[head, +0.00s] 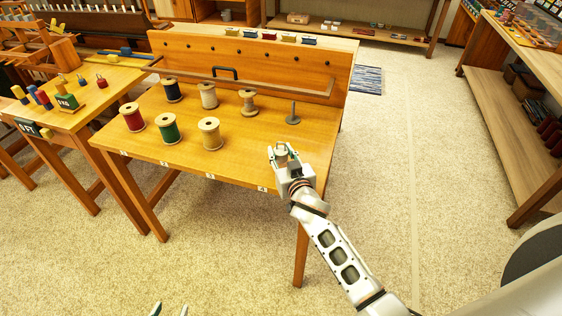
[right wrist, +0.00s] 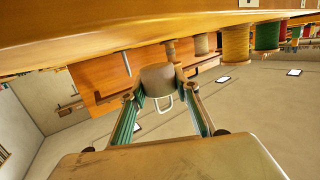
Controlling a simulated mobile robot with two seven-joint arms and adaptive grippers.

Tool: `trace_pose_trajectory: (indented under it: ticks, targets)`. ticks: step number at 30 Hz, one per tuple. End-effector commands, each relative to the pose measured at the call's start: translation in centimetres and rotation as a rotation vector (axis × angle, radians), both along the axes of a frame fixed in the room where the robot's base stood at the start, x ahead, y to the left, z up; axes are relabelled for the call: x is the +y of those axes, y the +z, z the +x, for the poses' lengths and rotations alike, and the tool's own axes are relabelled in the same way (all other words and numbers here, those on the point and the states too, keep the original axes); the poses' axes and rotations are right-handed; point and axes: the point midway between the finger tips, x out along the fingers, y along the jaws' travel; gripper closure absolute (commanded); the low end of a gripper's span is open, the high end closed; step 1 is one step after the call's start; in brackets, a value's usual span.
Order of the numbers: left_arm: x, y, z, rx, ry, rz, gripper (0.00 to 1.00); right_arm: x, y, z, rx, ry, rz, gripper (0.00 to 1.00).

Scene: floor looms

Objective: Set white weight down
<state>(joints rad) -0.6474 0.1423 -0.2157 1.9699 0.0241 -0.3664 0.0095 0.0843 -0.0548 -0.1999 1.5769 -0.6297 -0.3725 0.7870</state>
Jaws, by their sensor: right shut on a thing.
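My right gripper (head: 282,152) is at the front right corner of the wooden table (head: 240,172). It is shut on the white weight (head: 281,147), which looks pale in the head view and mostly hidden by the fingers. In the right wrist view, which looks upside down, the right gripper (right wrist: 162,97) has a finger on each side of the weight (right wrist: 158,78). The weight is a shaded, brownish cylinder there, with a pale wire loop. I cannot tell whether it touches the table. My left gripper (head: 169,310) shows only two separated fingertips at the bottom edge, with nothing visible between them.
Several thread spools, including a red one (head: 131,117) and a green one (head: 167,128), stand on the table. A grey upright peg (head: 293,113) on a round base is behind my right gripper. A side table (head: 95,105) at left holds small coloured weights. Open floor lies right.

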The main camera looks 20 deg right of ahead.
Motion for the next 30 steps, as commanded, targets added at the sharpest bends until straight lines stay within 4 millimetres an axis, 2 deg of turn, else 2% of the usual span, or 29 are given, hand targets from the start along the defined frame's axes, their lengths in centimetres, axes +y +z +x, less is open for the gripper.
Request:
trace_pose_trajectory:
  ticks: [1, 3, 6, 19, 20, 21, 22, 30]
  targets:
    - [0.1, -0.7, 0.0, 0.002, 0.001, 0.001, 0.6, 0.0, -1.1, 0.0, 0.0, 0.0, 0.002, 1.0]
    - [0.1, -1.2, -0.1, 0.004, 0.001, 0.002, 0.6, 0.0, -2.1, 0.0, 0.0, 0.0, 0.001, 1.0]
    - [0.2, -1.9, -0.3, 0.012, 0.002, 0.004, 0.6, 0.0, -2.8, 0.0, -0.001, 0.0, 0.001, 1.0]
    - [0.2, -2.1, -0.3, 0.013, 0.004, 0.003, 0.6, 0.0, -3.2, 0.0, -0.002, 0.001, 0.002, 1.0]
    - [0.2, -2.1, -0.3, 0.012, 0.004, 0.003, 0.6, 0.0, -3.4, 0.0, 0.002, 0.0, 0.001, 0.67]
    - [0.2, -2.0, -0.3, 0.012, 0.004, 0.003, 0.6, 0.0, -3.4, 0.0, 0.002, 0.0, 0.001, 0.56]
    - [0.2, -2.0, -0.3, 0.011, 0.004, 0.003, 0.6, 0.0, -3.4, 0.0, 0.002, 0.0, 0.001, 0.53]
    - [0.2, -1.9, -0.2, 0.009, 0.004, 0.002, 0.6, 0.0, -3.3, 0.0, 0.002, 0.0, 0.0, 0.53]
